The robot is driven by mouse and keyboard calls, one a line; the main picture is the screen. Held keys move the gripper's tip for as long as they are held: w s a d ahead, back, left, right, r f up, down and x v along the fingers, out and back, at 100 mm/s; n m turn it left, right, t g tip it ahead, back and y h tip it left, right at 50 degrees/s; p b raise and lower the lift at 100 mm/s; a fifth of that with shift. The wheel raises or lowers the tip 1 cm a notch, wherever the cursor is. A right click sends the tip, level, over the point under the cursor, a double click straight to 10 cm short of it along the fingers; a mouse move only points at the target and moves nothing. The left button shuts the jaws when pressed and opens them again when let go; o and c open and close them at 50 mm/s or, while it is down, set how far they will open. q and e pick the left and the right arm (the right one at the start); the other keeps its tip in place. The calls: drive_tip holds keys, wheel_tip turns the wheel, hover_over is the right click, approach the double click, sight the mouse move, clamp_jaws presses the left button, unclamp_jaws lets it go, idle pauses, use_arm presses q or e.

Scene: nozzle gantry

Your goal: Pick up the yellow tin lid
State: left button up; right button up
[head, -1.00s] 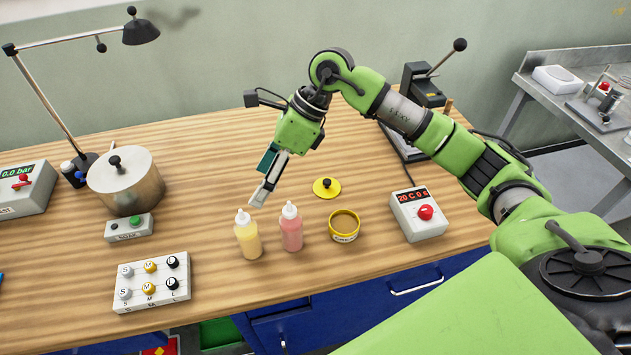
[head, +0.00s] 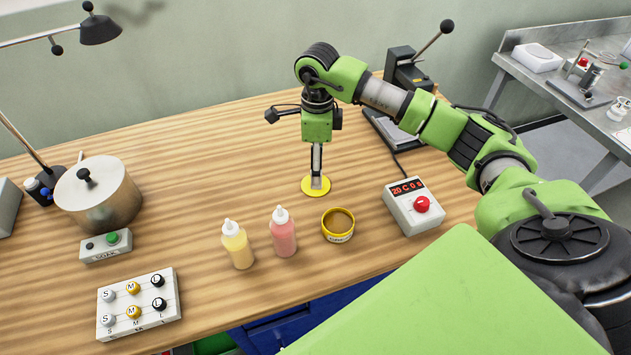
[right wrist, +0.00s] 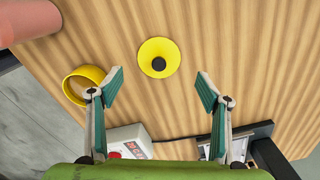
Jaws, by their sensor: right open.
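The yellow tin lid (head: 315,187) is a flat disc lying on the wooden bench. In the right wrist view the lid (right wrist: 158,57) shows a black knob at its middle. My right gripper (head: 316,182) points straight down above the lid and partly covers it in the head view. In the right wrist view my right gripper (right wrist: 159,80) is open, with its two fingers apart and nothing between them; the lid shows just beyond the fingertips. The open yellow tin (head: 338,225) stands in front of the lid, to its right. My left gripper is not in view.
A pink bottle (head: 283,232) and a yellow bottle (head: 236,244) stand front left of the lid. A timer box (head: 413,206) with a red knob is to the right. A metal pot (head: 97,196) stands at far left. The bench left of the lid is clear.

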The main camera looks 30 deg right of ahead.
sight(306, 183)
drive_tip(key=f+p, duration=0.1)
drive_tip(key=f, duration=0.1)
drive_tip(key=f+p, duration=0.1)
drive_tip(key=f, duration=0.1)
drive_tip(key=shift+a+f, duration=0.2)
drive_tip(key=shift+f, duration=0.35)
drive_tip(key=shift+c, duration=1)
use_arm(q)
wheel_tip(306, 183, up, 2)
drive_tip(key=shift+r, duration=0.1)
use_arm(e)
clamp_jaws()
